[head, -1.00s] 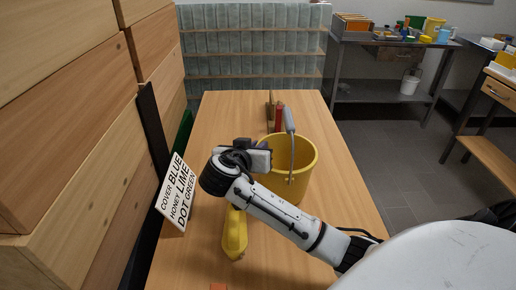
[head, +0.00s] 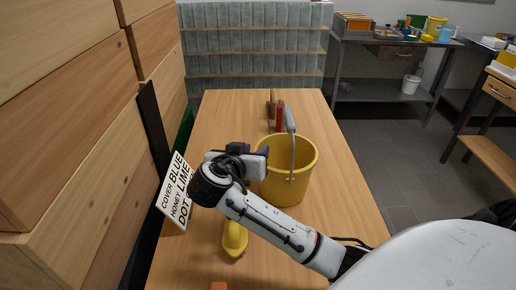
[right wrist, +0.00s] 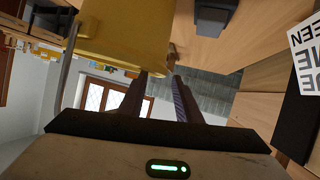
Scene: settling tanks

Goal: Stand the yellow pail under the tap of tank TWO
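The yellow pail (head: 285,185) stands upright on the wooden table, its wire handle raised with a grey grip (head: 290,120). My right gripper (head: 265,156) is at the pail's left side, near the rim. In the right wrist view, the pail (right wrist: 125,35) fills the upper left. The two dark fingers (right wrist: 163,98) are apart, with background showing between them; I cannot tell whether one touches the pail. No tank marked TWO and no tap can be made out. My left gripper is out of view.
A sign (head: 175,192) with colour words leans at the table's left edge by stacked wooden boxes (head: 75,110). A yellow object (head: 235,238) lies in front of the pail. Upright red and brown items (head: 279,115) stand behind it. The table's far left is clear.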

